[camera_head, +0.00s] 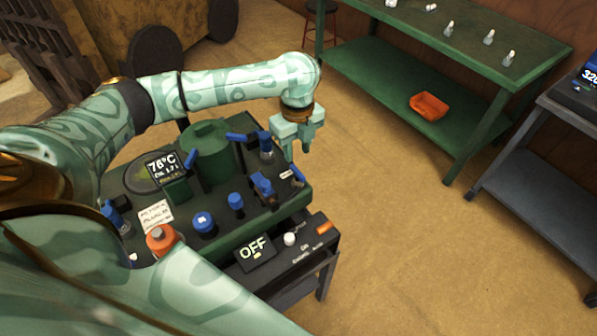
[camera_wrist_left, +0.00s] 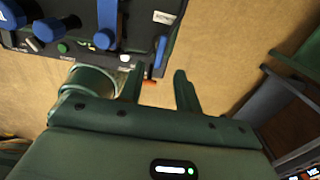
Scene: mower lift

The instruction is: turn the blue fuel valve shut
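Several blue handles and knobs sit on the green machine (camera_head: 212,150). A small blue lever (camera_head: 298,173) lies at its right edge beside a white label; a narrow blue lever also shows in the left wrist view (camera_wrist_left: 160,52). A larger blue handle (camera_head: 263,184) stands just left of it. I cannot read which one is marked as the fuel valve. My left gripper (camera_head: 297,150) is over the right end of the machine, fingers pointing down. In the left wrist view its fingers (camera_wrist_left: 159,88) are apart with nothing between them. My right gripper is out of view.
An orange knob (camera_head: 161,238) and a blue knob (camera_head: 204,223) are on the near side. A dark panel reading OFF (camera_head: 254,252) sits in front. A green bench (camera_head: 440,45) with an orange tray (camera_head: 429,106) stands behind right. The floor between is clear.

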